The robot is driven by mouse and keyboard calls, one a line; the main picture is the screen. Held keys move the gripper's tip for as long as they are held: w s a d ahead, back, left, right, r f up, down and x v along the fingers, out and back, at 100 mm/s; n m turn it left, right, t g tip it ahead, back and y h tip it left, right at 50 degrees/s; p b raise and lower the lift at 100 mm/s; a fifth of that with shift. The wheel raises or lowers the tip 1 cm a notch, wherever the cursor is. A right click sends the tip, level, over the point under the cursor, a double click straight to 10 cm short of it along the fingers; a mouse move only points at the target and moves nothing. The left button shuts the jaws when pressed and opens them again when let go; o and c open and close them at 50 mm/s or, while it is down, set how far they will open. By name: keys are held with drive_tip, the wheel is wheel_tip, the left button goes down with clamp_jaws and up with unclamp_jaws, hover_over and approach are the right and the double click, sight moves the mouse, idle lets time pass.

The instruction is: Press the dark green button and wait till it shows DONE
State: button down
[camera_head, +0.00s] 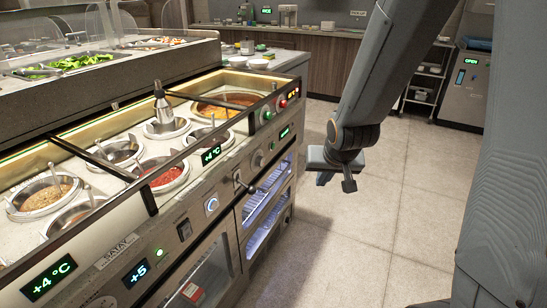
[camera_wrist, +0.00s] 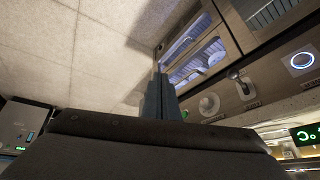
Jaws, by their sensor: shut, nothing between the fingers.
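A dark green button (camera_head: 267,115) sits on the upper front panel of the sauce counter, toward its far end in the head view. The dark green button cannot be made out in the wrist view.
Sauce wells (camera_head: 163,175) line the top. The tiled floor (camera_head: 345,235) right of the counter is clear. A steel unit showing OPEN (camera_head: 468,90) stands at the back right.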

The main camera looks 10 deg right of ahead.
sight(273, 146)
drive_tip(key=w+d+f+m+t+y+b, duration=0.1)
drive_tip(key=w+f+t+b, duration=0.3)
drive_tip(key=w, duration=0.8)
drive_tip(key=w+f+m+t+y+b, duration=0.2)
drive_tip(key=w+f+t+b, duration=0.3)
drive_tip(key=w+t+b, duration=0.4)
drive_tip(key=w+b, duration=0.3)
drive_tip(key=shift+d+m+b, duration=0.3)
drive_tip(key=shift+d+b, duration=0.05)
drive_tip(key=shift+a, duration=0.1)
drive_tip(key=w+a+b, duration=0.1)
drive_tip(key=w+a, duration=0.4)
drive_tip(key=a, duration=0.2)
drive_tip(key=shift+w+a, duration=0.1)
drive_tip(key=shift+w, duration=0.05)
idle(0.6)
drive_tip(key=shift+w+a, duration=0.2)
drive_tip(key=shift+a, duration=0.05)
